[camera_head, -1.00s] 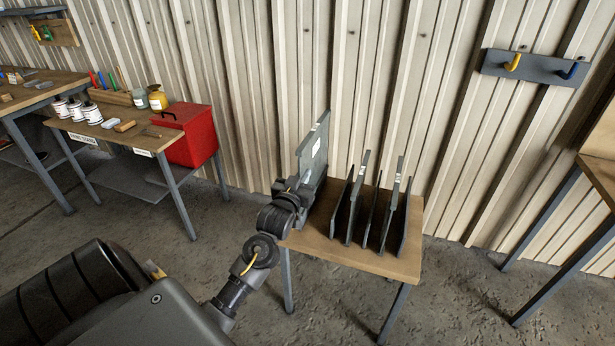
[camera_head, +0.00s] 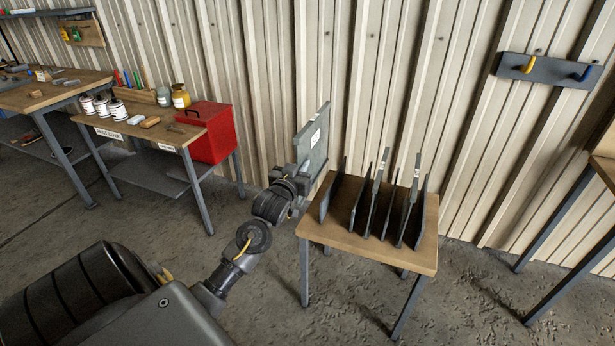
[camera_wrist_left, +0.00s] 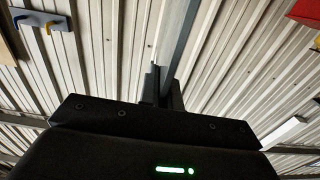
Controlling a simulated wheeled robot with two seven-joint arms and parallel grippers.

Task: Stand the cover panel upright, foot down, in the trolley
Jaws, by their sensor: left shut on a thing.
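The cover panel (camera_head: 313,140) is a flat grey plate with a white label, upright and slightly tilted in the head view. My left gripper (camera_head: 302,172) is shut on its lower left part, at the trolley's back left corner. The panel's lower edge is partly hidden by the gripper; it looks raised above the trolley top. In the left wrist view the panel (camera_wrist_left: 184,42) shows edge-on between the fingers (camera_wrist_left: 164,88). The trolley (camera_head: 425,262) has a wooden top with several dark upright dividers (camera_head: 372,200). My right gripper is not in view.
A ribbed metal wall (camera_head: 380,60) stands close behind the trolley. A bench with a red toolbox (camera_head: 213,135), tins and jars stands to the left. Another table (camera_head: 605,168) is at the right edge. A hook rail (camera_head: 545,70) hangs on the wall.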

